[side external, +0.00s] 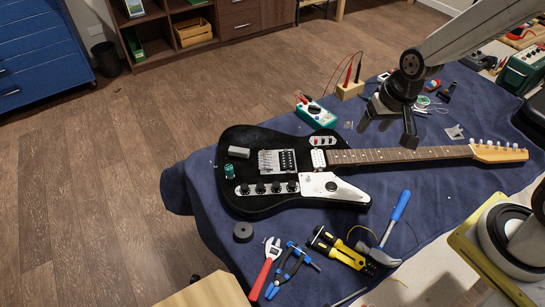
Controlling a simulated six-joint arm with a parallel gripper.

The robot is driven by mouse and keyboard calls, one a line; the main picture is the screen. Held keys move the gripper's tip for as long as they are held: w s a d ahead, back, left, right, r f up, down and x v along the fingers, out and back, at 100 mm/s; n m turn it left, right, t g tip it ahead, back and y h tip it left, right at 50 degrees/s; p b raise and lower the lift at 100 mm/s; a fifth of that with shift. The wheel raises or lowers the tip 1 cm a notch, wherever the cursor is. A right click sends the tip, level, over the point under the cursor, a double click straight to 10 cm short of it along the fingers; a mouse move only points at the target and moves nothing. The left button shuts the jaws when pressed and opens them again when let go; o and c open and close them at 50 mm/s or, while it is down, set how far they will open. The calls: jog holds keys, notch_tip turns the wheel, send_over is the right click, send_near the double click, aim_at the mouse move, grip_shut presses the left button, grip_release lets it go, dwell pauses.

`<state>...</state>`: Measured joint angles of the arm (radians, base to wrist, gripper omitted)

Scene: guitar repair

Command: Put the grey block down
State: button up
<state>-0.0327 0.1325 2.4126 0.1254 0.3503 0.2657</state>
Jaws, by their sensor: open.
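The grey block (239,152) is a small rectangular piece lying on the upper left part of the black guitar's body (330,192). Nothing is touching it from above. My gripper (386,134) is open, with its fingers pointing down above the guitar's neck (425,154). It is well to the right of the block, and I see nothing between its fingers.
A green cylinder (229,171) stands near the block on the guitar. The guitar lies on a blue cloth (205,200). A teal meter (316,113) is behind it. A red wrench (266,268), pliers, yellow-black strippers (340,248) and a hammer (391,228) lie in front.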

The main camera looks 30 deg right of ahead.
jog(key=s+n, duration=0.1)
jog(key=s+d+n, duration=0.1)
jog(key=s, duration=0.1)
jog(key=s+n, duration=0.2)
jog(key=shift+d+r+h, duration=0.1)
jog(key=shift+d+h, duration=0.2)
jog(key=shift+d, duration=0.1)
jog(key=shift+w, duration=0.1)
jog(key=shift+o, duration=0.5)
jog(key=w+a+f+n+y, duration=0.15)
jog(key=w+a, duration=0.25)
jog(key=w, duration=0.5)
jog(key=w+a+f+n, duration=0.2)
jog(key=w+a+n, duration=0.15)
jog(key=w, duration=0.45)
jog(key=w+a+f+n+y, duration=0.1)
jog(key=w+a+f+n, duration=0.3)
jog(key=w+a+f, duration=0.6)
jog(key=shift+w+a+f+y, duration=0.2)
jog(key=shift+w+a+y, duration=0.15)
jog(key=shift+w+a, duration=0.45)
